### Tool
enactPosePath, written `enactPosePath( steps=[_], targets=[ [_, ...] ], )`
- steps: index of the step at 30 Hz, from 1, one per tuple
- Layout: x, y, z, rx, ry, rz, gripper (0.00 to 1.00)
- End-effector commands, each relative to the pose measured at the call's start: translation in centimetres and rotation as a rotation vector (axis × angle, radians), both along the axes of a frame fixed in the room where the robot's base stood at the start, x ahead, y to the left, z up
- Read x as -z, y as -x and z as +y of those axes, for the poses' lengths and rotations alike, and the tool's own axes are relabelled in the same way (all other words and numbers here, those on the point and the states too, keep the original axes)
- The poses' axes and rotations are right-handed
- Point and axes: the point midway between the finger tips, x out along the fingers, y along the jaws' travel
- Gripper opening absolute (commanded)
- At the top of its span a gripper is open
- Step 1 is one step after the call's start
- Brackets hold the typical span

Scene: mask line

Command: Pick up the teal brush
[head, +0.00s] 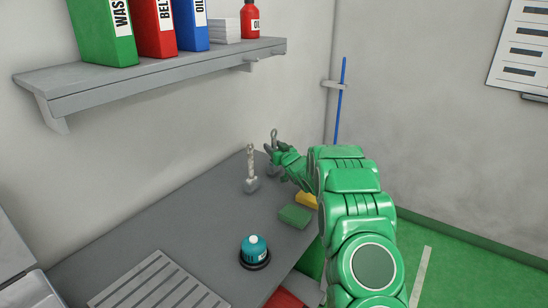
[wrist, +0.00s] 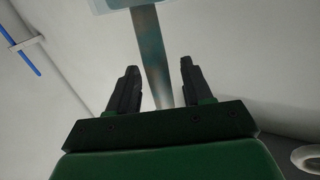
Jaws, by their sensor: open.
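A teal, knob-topped object with a dark round base (head: 254,248) stands upright on the grey bench (head: 195,245), near its front edge; it is the only teal item I can make out there and appears to be the brush. My gripper (head: 275,150) is at the far end of the bench, well away from it, and partly blends with my arm. In the wrist view my gripper (wrist: 158,82) has its two dark fingers apart with nothing held between them. The teal item is not recognisable in the wrist view.
A metal ring-topped item (head: 274,135) stands close by my gripper, and a drill-bit-like piece (head: 250,165) stands left of it. Green (head: 295,215) and yellow (head: 306,200) blocks lie by my arm. A slatted grey panel (head: 155,285) lies front left. A shelf (head: 165,75) overhangs behind.

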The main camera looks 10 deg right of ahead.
Motion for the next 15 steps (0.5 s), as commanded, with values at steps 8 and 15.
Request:
enactPosePath(
  steps=[8, 15],
  targets=[
    [-0.03, 0.02, -0.01, 0.0, 0.0, 0.0, 0.31],
    [-0.06, 0.02, -0.01, 0.0, 0.0, 0.0, 0.0]
  ],
)
